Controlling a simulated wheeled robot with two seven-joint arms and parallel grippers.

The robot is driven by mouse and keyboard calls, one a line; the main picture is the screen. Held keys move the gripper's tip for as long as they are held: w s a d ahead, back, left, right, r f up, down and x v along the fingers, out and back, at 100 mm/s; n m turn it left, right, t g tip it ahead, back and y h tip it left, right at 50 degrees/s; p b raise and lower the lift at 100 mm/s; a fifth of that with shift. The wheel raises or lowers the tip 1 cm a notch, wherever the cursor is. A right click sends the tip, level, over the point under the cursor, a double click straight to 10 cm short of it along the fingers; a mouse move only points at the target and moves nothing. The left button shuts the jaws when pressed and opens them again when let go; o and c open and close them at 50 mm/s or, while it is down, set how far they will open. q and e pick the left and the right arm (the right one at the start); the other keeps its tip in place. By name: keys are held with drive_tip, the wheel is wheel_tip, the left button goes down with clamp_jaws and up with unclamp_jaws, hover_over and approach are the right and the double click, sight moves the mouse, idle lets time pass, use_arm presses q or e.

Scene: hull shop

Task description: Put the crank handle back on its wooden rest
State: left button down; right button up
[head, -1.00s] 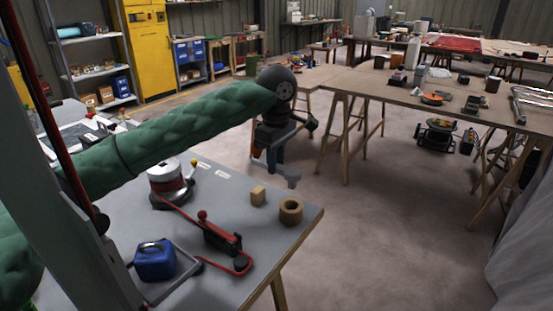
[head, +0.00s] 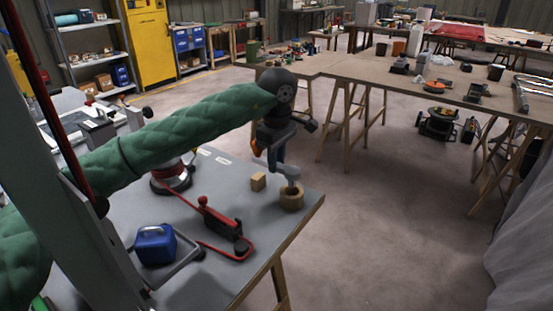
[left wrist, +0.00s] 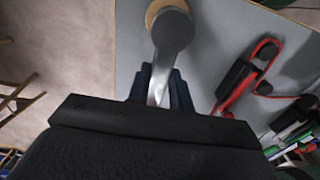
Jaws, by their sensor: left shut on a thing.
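My left gripper (head: 276,163) is shut on the grey crank handle (head: 290,173), above the right corner of the grey table. The wooden rest (head: 291,201), a round ring of pale wood, stands on the table directly below the handle's free end. That end overlaps the ring's opening; I cannot tell whether it is inside or just above. In the left wrist view the handle (left wrist: 173,35) runs up from between the fingers, and its round end hides most of the rest (left wrist: 152,12). My right gripper is not in view.
A small wooden block (head: 258,182) sits left of the rest. A red-and-black winch tool (head: 220,222), a blue container (head: 155,246) and a red-banded winch drum (head: 172,178) are also on the table. Its right edge lies close beside the rest.

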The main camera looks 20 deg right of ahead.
use_arm(q)
drive_tip(key=shift+f, duration=0.1)
idle(0.3)
drive_tip(key=shift+b, duration=0.4)
drive_tip(key=shift+f+b, duration=0.25)
drive_tip(key=shift+b, duration=0.25)
idle(0.7)
drive_tip(key=shift+f+b, duration=0.5)
drive_tip(key=shift+b, duration=0.05)
drive_tip(key=shift+f, duration=0.1)
idle(0.5)
